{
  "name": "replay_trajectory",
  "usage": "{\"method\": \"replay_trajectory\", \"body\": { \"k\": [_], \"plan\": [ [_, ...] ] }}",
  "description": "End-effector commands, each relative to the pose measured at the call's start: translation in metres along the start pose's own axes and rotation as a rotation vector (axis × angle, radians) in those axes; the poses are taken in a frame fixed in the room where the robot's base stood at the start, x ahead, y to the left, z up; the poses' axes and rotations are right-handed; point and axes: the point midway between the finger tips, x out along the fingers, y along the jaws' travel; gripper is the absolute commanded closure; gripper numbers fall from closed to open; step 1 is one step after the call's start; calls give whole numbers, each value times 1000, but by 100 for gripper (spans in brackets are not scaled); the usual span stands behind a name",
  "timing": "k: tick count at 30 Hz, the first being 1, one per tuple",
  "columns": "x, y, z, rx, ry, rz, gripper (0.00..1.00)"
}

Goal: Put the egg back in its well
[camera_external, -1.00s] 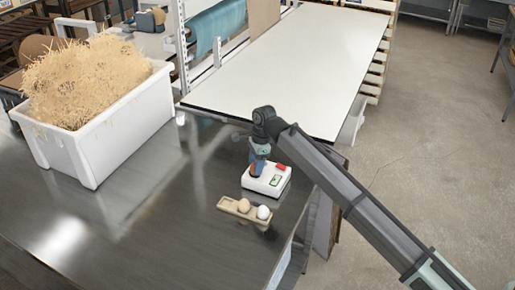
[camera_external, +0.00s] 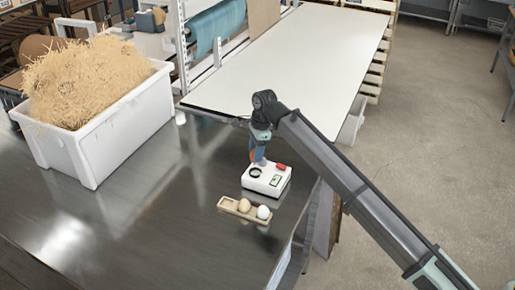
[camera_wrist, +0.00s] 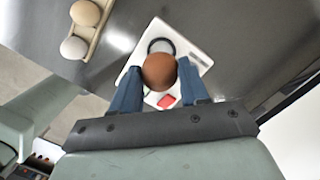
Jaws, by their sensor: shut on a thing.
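A brown egg (camera_wrist: 160,71) is between the two blue fingers of my gripper (camera_wrist: 158,88) in the wrist view. My gripper (camera_external: 257,157) is shut on it and holds it above a white box-shaped device (camera_external: 267,181) with a dark ring (camera_external: 255,172). The ring also shows in the wrist view (camera_wrist: 161,46), partly hidden by the egg. A tan egg tray (camera_external: 228,205) lies in front of the device. It holds a tan egg (camera_external: 244,205) and a white egg (camera_external: 263,212); its left end shows no egg. Both eggs show at upper left in the wrist view.
The device has a red button (camera_external: 281,167) and a small display (camera_external: 275,181). A white tub (camera_external: 115,125) of straw stands on the left of the dark metal table (camera_external: 130,220). A pale worktop (camera_external: 300,60) lies behind. The table left of the tray is clear.

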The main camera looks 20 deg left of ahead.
Motion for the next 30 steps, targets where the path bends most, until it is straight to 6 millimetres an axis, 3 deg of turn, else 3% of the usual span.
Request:
{"method": "replay_trajectory", "body": {
  "k": [5, 9, 15, 21, 26, 30],
  "plan": [
    [-29, 1, 10, -5, -1, 0, 73],
    [-31, 11, 33, -30, 0, 4, 73],
    [-1, 38, 80, -87, 0, 14, 73],
    [27, 63, 111, -128, 0, 20, 73],
    [52, 80, 128, -84, 0, 13, 73],
    [57, 76, 126, 39, 0, -8, 73]
  ]
}}
